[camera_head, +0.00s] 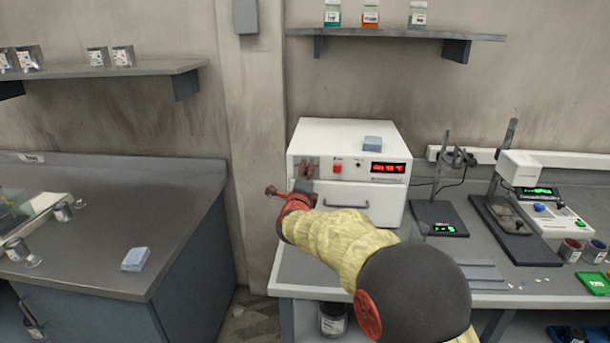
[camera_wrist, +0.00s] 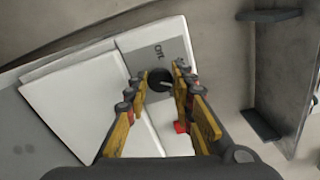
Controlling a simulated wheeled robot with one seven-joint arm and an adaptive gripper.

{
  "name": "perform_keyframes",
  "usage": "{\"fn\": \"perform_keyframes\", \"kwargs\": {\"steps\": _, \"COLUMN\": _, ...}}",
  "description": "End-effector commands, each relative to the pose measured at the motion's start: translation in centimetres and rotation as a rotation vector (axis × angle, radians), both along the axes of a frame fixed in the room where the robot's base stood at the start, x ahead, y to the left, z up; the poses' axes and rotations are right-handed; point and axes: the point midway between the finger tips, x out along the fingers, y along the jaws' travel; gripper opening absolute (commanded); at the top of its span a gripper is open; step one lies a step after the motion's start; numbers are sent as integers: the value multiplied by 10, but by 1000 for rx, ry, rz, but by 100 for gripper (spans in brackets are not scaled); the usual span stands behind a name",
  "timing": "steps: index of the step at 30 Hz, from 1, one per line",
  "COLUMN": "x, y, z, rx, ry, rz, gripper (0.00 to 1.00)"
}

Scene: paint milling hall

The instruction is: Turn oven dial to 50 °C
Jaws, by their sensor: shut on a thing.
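The white oven (camera_head: 350,137) stands on the right-hand bench, with a red lit display (camera_head: 387,168) whose digits are too small to read surely. My gripper (camera_head: 305,170) is at the left of the oven's control panel and covers the dial there. In the wrist view the black round dial (camera_wrist: 160,79) sits on a grey plate (camera_wrist: 156,52), between the fingertips of my gripper (camera_wrist: 160,85). The fingers are shut on the dial from both sides. A red switch (camera_head: 337,168) is right of the dial; it also shows in the wrist view (camera_wrist: 180,127).
A blue block (camera_head: 373,143) lies on top of the oven. Right of it stand a stand device (camera_head: 437,217) and a second instrument (camera_head: 510,225). A shelf (camera_head: 400,34) is above. The left bench (camera_head: 95,215) is separated from the right one by a gap.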

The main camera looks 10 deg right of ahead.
Motion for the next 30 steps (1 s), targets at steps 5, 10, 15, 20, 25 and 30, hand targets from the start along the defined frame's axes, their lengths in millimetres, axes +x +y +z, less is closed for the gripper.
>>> {"fn": "perform_keyframes", "kwargs": {"steps": 5, "x": 0, "y": 0, "z": -1, "rx": -1, "ry": 1, "rz": -1, "gripper": 30}}
{"fn": "perform_keyframes", "kwargs": {"steps": 10, "x": 0, "y": 0, "z": -1, "rx": -1, "ry": 1, "rz": -1, "gripper": 39}}
{"fn": "perform_keyframes", "kwargs": {"steps": 15, "x": 0, "y": 0, "z": -1, "rx": -1, "ry": 1, "rz": 0, "gripper": 43}}
{"fn": "perform_keyframes", "kwargs": {"steps": 20, "x": 0, "y": 0, "z": -1, "rx": -1, "ry": 1, "rz": 0, "gripper": 43}}
{"fn": "perform_keyframes", "kwargs": {"steps": 25, "x": -7, "y": 2, "z": 0, "rx": -1, "ry": 0, "rz": 0, "gripper": 43}}
{"fn": "perform_keyframes", "kwargs": {"steps": 30, "x": -26, "y": 9, "z": 0, "rx": -1, "ry": 1, "rz": 1, "gripper": 43}}
